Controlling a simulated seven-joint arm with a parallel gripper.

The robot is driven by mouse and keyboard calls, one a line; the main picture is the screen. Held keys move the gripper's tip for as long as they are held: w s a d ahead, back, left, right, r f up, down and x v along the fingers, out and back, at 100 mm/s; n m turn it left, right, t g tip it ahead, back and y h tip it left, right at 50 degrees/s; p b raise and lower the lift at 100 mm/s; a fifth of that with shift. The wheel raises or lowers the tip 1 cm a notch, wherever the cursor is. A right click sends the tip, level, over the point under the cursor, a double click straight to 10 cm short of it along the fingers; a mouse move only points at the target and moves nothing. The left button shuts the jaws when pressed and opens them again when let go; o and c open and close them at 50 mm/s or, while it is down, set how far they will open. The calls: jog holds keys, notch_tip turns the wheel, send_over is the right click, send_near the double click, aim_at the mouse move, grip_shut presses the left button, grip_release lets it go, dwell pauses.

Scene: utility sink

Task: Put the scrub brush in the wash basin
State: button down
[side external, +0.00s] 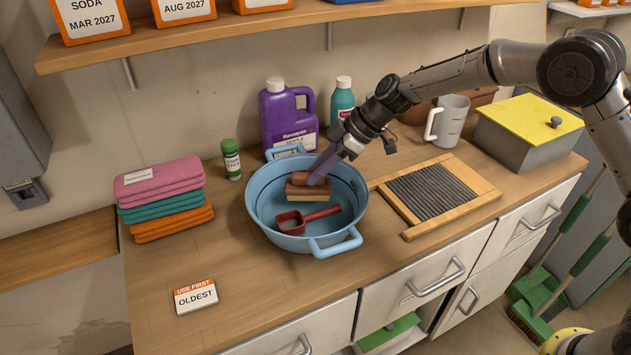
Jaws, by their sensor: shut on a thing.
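The scrub brush (308,190) has a brown wooden block and handle with pale bristles below. It is inside the rim of the blue wash basin (262,222), over its middle. My gripper (318,178) reaches in from the upper right and is shut on the brush. I cannot tell whether the bristles touch the basin floor. A red scoop (292,223) lies in the basin in front of the brush, its handle pointing right.
A purple jug (285,120) and a teal bottle (342,98) stand behind the basin. A washboard (436,192) lies right, folded towels (160,197) left. A label card (195,296) lies front left. A shelf (200,38) overhangs the back.

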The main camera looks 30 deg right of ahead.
jog(key=shift+w+a+f, duration=0.1)
jog(key=shift+w+f, duration=0.1)
jog(key=shift+f, duration=1.6)
jog(key=shift+f, duration=0.1)
jog(key=c, duration=0.7)
grip_release()
jog(key=shift+r, duration=0.2)
jog(key=v, duration=1.1)
jog(key=shift+s+d+r, duration=0.2)
jog(key=shift+d+r, duration=0.05)
